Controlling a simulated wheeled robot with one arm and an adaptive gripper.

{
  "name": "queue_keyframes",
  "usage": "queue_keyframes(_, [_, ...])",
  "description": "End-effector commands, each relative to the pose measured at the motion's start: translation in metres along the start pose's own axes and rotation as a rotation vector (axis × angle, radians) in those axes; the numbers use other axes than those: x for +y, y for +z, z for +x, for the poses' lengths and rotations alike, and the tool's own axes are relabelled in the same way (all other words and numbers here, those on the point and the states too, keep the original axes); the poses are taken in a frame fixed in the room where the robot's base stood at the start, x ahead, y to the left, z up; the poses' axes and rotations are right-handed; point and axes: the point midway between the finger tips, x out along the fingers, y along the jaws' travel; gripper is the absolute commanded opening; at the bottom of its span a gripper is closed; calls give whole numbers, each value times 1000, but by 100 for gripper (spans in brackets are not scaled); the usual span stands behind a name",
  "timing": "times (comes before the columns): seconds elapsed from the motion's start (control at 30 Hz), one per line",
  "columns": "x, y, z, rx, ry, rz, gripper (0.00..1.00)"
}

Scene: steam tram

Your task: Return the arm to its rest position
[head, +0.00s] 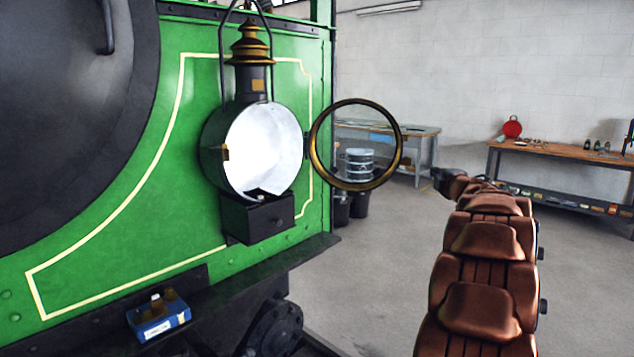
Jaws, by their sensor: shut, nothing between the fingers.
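My arm, a chain of brown ribbed segments, extends from the lower right of the head view toward the middle. My gripper (438,177) is the small dark tip at its far end. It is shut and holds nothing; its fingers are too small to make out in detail. It is in open air to the right of the lamp's round glass door, apart from it.
A lamp (262,150) hangs on the green tram front (130,215), its brass-rimmed glass door (313,140) swung open to the right. A blue box (160,322) sits on the ledge below. Workbenches (560,152) stand behind. The floor (380,265) between is clear.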

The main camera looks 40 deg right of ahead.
Motion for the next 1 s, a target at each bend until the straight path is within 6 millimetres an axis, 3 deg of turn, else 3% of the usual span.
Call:
queue_keyframes(0.27, [3,-11,2,-13,-4,25,0])
queue_keyframes(0.57, [1,-82,-10,-166,-83,261,0])
queue_keyframes(0.77, [-26,-138,-44,-279,-199,447,0])
queue_keyframes(1.0, [-82,-212,-113,-404,-403,645,0])
